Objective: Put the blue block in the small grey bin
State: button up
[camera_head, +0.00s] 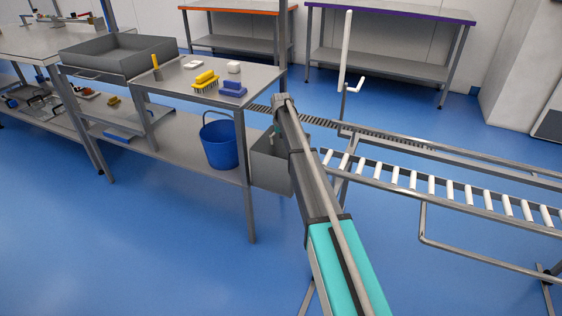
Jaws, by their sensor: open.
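A blue block-like item (232,90) lies near the right front edge of the steel table; at this size I cannot tell whether it is a plain block or a brush. A small grey bin (268,168) is low beside the table's right end, partly hidden by my arm and the table leg. Its inside is mostly hidden. My arm rises from the lower right and bends near the table's right edge. My gripper is hidden behind the arm, so neither its jaws nor anything between them shows.
A blue bucket (220,143) stands on the lower shelf. A roller conveyor (440,190) runs along the right. Blue floor in front is clear.

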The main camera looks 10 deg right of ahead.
jog(key=shift+r+p, duration=1.05)
jog(key=shift+r, duration=0.3)
